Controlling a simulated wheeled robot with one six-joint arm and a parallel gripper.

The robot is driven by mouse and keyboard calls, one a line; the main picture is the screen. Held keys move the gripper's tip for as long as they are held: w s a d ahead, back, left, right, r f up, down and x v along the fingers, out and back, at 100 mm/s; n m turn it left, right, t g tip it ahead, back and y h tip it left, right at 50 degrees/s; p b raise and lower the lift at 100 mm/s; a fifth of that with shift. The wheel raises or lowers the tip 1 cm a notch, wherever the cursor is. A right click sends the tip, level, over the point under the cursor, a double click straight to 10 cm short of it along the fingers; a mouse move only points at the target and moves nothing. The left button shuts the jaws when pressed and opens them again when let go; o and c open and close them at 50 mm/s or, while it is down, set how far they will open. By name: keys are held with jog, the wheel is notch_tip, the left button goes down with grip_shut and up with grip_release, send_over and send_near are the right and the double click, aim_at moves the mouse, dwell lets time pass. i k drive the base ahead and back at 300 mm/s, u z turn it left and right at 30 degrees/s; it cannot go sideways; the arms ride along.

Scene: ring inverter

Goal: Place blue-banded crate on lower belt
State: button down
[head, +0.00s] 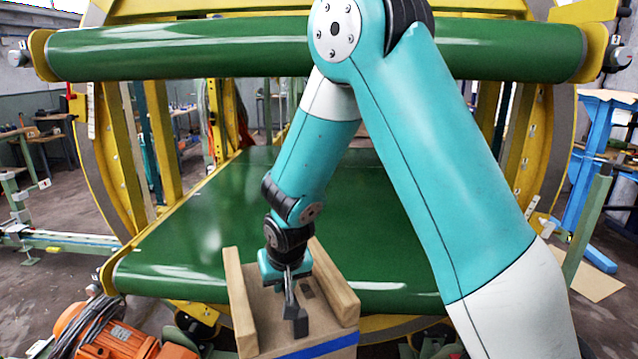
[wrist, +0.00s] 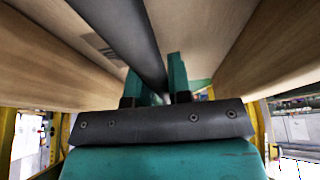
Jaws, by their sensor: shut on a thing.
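The blue-banded crate (head: 262,312) is a pale wooden box with raised side boards, at the bottom middle of the head view. Its blue band (head: 330,346) shows at the lower edge, and the crate's bottom is cut off. My gripper (head: 291,283) is shut on the dark bar across its top. In the wrist view the fingers (wrist: 155,82) stand either side of this bar, between the wooden boards (wrist: 225,35). The lower belt (head: 205,225) is green and bare where visible. The crate overlaps its near roller in the picture; I cannot tell its height above it.
The upper green belt (head: 180,50) crosses above, behind my arm. A yellow ring frame (head: 95,150) surrounds both belts, with uprights on either side. An orange motor (head: 110,335) is at the lower left. A blue stand (head: 590,180) is at the right.

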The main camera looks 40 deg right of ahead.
aim_at(380, 239)
jog(key=z, duration=0.9)
jog(key=i, duration=1)
